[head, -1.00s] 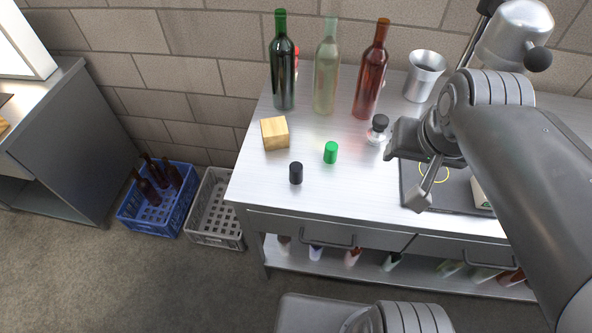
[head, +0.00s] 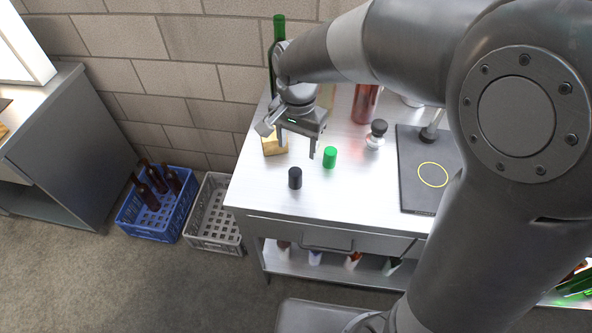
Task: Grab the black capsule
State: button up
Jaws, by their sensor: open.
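The black capsule (head: 295,178) stands upright on the steel worktop (head: 262,196), near its front left part. My gripper (head: 297,151) is open and empty. Its two fingers point down, above and a little behind the black capsule in the picture, and do not touch it. The green capsule (head: 330,158) stands behind and to the right of the black one, close to my gripper's right finger.
A wooden block (head: 272,146) is partly hidden behind my gripper. A black-topped stopper (head: 377,134) stands to the right. A dark mat (head: 421,190) lies at right.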

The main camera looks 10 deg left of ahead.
aim_at(296, 169)
notch_tip(296, 169, down, 10)
jog(key=shift+s+a+f, duration=0.1)
jog(key=shift+s+f, duration=0.05)
jog(key=shift+f, duration=0.1)
dwell(0.4)
jog(key=c, duration=0.7)
